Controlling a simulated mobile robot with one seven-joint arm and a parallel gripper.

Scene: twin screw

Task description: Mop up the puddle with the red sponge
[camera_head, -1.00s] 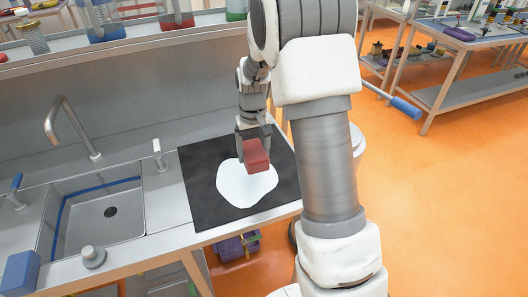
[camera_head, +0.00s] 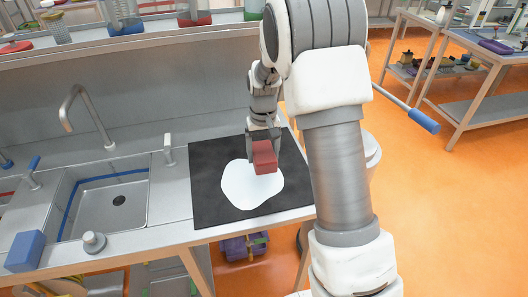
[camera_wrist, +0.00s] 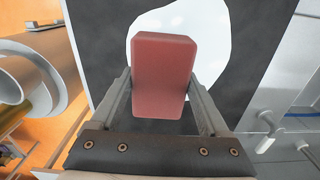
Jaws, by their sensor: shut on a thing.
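The red sponge (camera_head: 264,157) is held in my gripper (camera_head: 264,145), which is shut on it. In the wrist view the sponge (camera_wrist: 163,75) sits between the two fingers of my gripper (camera_wrist: 163,92). The puddle (camera_head: 250,188) is a white, rounded patch on a black mat (camera_head: 210,200). The sponge is over the upper right part of the puddle in the head view. I cannot tell whether it touches the puddle. In the wrist view the puddle (camera_wrist: 213,45) shows behind the sponge, which hides part of it.
A sink (camera_head: 110,205) with a faucet (camera_head: 85,115) is left of the mat. A blue block (camera_head: 25,251) and a grey knob (camera_head: 94,242) stand on the counter's front left. A shelf (camera_head: 180,28) with glassware runs along the back. A blue-ended handle (camera_head: 424,121) juts out at right.

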